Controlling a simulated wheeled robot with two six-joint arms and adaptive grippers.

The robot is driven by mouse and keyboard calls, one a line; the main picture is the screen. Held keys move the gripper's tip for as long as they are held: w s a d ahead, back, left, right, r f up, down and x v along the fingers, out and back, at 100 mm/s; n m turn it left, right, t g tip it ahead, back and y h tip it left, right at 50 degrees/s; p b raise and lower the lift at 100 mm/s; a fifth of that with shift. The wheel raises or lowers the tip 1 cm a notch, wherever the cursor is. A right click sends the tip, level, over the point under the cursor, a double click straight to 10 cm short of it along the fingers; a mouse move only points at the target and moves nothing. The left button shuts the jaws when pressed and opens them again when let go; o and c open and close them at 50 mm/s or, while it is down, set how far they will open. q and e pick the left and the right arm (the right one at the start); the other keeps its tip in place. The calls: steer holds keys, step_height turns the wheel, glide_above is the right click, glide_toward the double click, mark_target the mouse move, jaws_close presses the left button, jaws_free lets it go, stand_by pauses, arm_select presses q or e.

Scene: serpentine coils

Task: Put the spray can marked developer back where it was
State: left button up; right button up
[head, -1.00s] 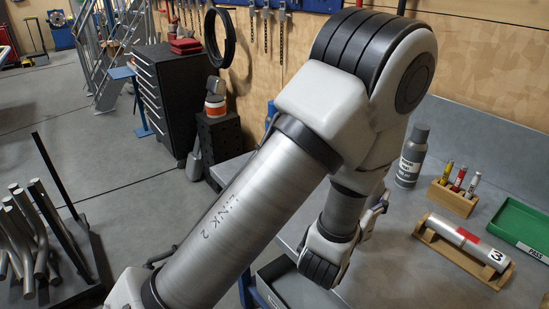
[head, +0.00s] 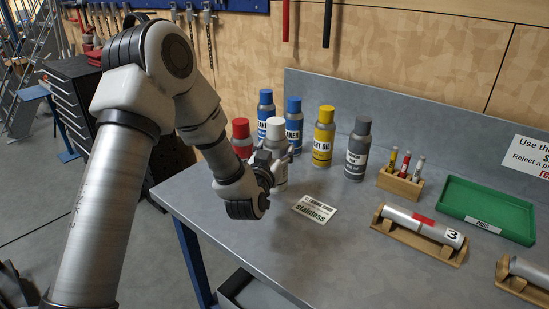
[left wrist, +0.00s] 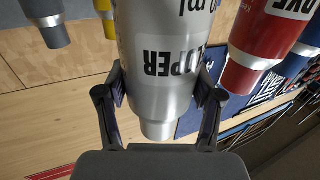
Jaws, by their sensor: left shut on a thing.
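The silver developer can with a white cap (head: 276,128) stands upright among the other cans near the left end of the bench. In the left wrist view, the developer can (left wrist: 160,85) fills the middle and its label, partly readable as "LOPER", appears upside down. My left gripper (head: 272,168) is shut on this can, a finger on each side of its body. My right gripper is not in view.
Close around are a red-capped can (head: 241,130), two blue-capped cans (head: 293,118), a yellow can (head: 323,135) and a grey can (head: 357,150). A card (head: 314,209) lies in front. A pen block (head: 400,185), green tray (head: 487,208) and cradled tube (head: 422,228) stand right.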

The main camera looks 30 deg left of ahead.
arm_select(q)
steer(key=f+b, duration=0.3)
steer(key=f, duration=0.1)
steer(key=shift+w+a, duration=0.15)
steer(key=shift+a, duration=0.15)
steer(key=shift+r, duration=0.2)
steer(key=shift+d, duration=0.1)
steer(key=o, duration=1.5)
steer(key=shift+f, duration=0.15)
steer(key=shift+r, duration=0.25)
steer(key=shift+s+d+f, duration=0.1)
steer(key=shift+s+f, duration=0.05)
steer(key=shift+s, duration=0.15)
steer(key=p+v, duration=0.4)
steer(key=v, duration=0.7)
steer(key=shift+s+d, duration=0.1)
steer(key=shift+s, duration=0.15)
